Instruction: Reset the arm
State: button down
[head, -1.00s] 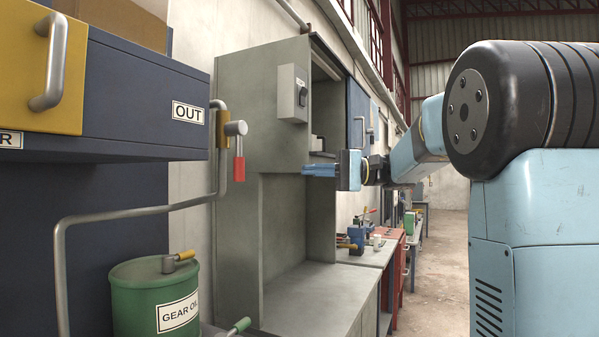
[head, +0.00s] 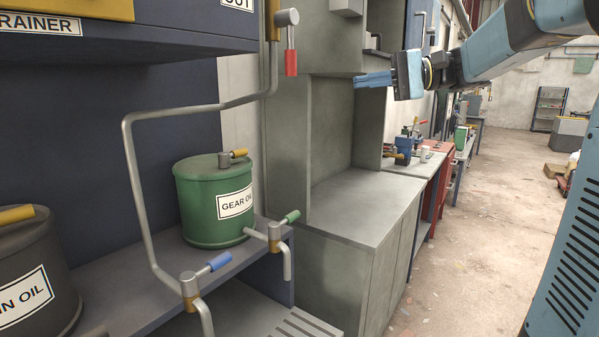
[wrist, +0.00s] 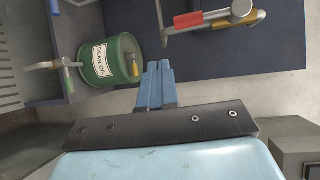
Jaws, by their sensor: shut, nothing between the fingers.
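My gripper (head: 373,79) is at the end of my light blue arm, at the upper right of the head view. It points left, in front of the grey cabinet and above its lower counter. In the wrist view its blue fingers (wrist: 158,84) lie together with nothing between them. The fingers are apart from the green gear oil drum (head: 214,203), which also shows left of them in the wrist view (wrist: 106,62).
A grey pipe (head: 133,180) runs down by the drums to taps with blue (head: 220,261) and green handles. A red-handled valve (head: 291,62) hangs above. A dark drum (head: 30,275) stands at left. The grey counter (head: 362,196) is bare. Open floor (head: 470,265) lies right.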

jog(key=s+f+h, duration=0.8)
jog(key=s+f, duration=0.4)
jog(key=f, duration=0.1)
jog(key=s+d+f+n+t+h, duration=0.1)
jog(key=s+d+f+t+h, duration=0.1)
jog(key=s+d+f+h, duration=0.1)
jog(key=s+d+f+n+t+h, duration=0.1)
jog(key=s+d+f+h, duration=0.3)
jog(key=f, duration=0.4)
jog(key=shift+s+d+f+t+h, duration=0.15)
jog(key=shift+s+f+t+h, duration=0.3)
jog(key=shift+s, duration=0.8)
